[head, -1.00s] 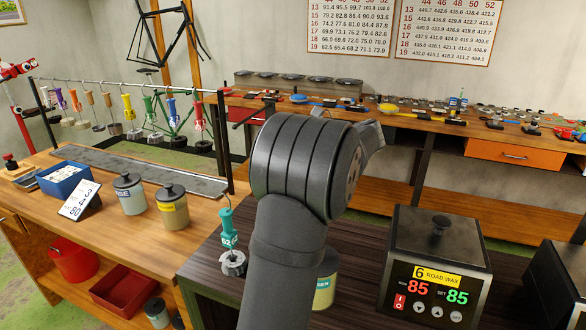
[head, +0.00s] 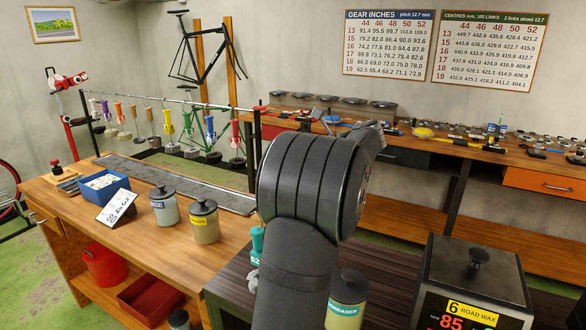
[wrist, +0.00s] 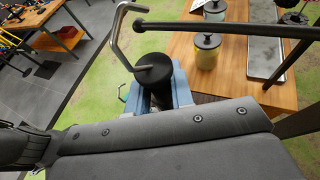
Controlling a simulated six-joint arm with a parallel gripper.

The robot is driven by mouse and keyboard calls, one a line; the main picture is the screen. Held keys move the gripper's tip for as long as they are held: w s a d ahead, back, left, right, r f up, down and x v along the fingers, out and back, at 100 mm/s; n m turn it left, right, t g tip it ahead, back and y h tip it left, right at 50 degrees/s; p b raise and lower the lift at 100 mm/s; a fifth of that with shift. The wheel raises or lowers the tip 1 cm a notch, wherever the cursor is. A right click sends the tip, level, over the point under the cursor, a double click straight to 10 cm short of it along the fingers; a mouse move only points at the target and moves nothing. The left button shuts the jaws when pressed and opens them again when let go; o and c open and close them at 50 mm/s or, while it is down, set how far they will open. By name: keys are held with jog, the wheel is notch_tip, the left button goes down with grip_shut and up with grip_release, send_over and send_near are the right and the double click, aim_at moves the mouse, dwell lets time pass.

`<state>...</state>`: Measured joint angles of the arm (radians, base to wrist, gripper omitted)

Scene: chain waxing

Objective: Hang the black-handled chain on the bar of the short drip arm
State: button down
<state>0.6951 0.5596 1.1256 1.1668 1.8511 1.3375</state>
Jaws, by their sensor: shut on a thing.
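In the wrist view my gripper (wrist: 163,97) is shut on the black handle (wrist: 152,67) of the chain. A bent metal hook (wrist: 116,38) rises from the handle's top. A dark bar (wrist: 225,29), which looks like the short drip arm's, enters from the right. Its knobbed end lies just right of the hook's upright, under the hook's bent tip in the picture. I cannot tell whether they touch. The chain below the handle is hidden. In the head view my arm hides the gripper and the black handle.
Several coloured handles hang from the long rail (head: 165,102) at left. Jars (head: 204,222), a blue box (head: 104,190) and a long tray (head: 180,184) stand on the wooden bench. A wax pot (head: 475,280) stands at right.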

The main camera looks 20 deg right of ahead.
jog(key=shift+w+a+f, duration=0.35)
jog(key=shift+w+f, duration=0.2)
jog(key=shift+w, duration=0.15)
jog(key=shift+w+a+f, duration=0.3)
jog(key=shift+w+f, duration=0.2)
jog(key=shift+w, duration=0.15)
jog(key=c, duration=0.9)
grip_release()
jog(key=shift+v, duration=5.55)
jog(key=shift+a, duration=0.1)
